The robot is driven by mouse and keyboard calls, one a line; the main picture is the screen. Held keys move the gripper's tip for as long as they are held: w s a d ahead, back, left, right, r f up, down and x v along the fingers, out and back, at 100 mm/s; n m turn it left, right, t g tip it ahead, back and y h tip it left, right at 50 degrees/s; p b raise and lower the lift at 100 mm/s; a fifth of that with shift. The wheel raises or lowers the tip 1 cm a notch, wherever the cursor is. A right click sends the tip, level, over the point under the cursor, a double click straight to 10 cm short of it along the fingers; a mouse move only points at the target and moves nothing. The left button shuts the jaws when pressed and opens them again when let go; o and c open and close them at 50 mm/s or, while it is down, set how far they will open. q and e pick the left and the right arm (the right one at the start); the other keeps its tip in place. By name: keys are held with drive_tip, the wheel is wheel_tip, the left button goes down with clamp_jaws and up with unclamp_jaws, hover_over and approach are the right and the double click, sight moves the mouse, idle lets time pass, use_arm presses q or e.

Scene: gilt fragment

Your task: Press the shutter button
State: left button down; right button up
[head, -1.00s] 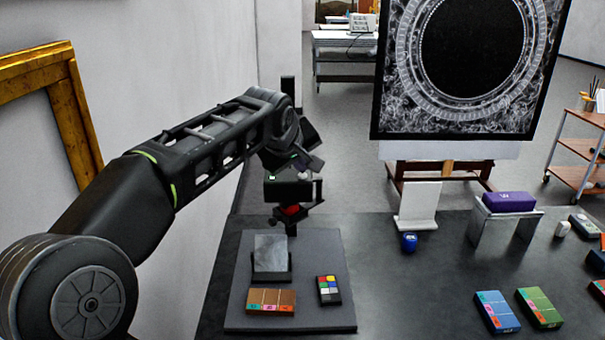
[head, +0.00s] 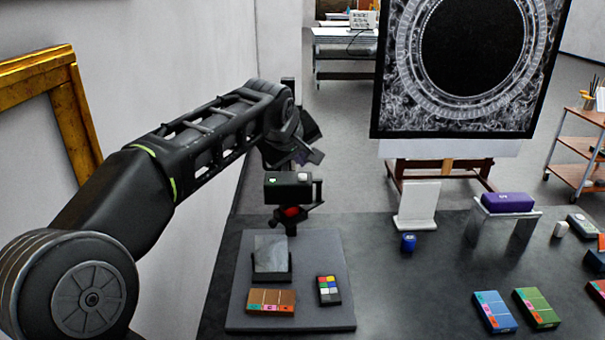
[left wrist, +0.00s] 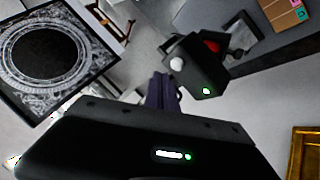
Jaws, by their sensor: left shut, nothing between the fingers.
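The black camera (head: 288,190) stands on a dark mount with a red knob (head: 291,211), at the back of a grey board. A pale round button (head: 303,177) is on its top right and a small green light on its top left. My left gripper (head: 301,156) is just behind and above the camera, partly hidden by its own arm. In the left wrist view its shut, empty fingers (left wrist: 164,90) point toward the camera (left wrist: 199,68), beside the white button (left wrist: 177,64); a gap shows between them. My right gripper is out of view.
The grey board (head: 240,320) also bears a grey plate on a stand (head: 271,256), a brown box (head: 271,301) and a colour chart (head: 329,290). A wall and gold frame (head: 75,110) are at left. The table's middle is mostly clear around a small blue jar (head: 408,242).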

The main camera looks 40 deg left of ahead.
sight(301, 181)
use_arm(q)
wheel_tip(301, 181, up, 4)
drive_tip(key=p, duration=0.3)
drive_tip(key=shift+r, duration=0.25)
idle(0.3)
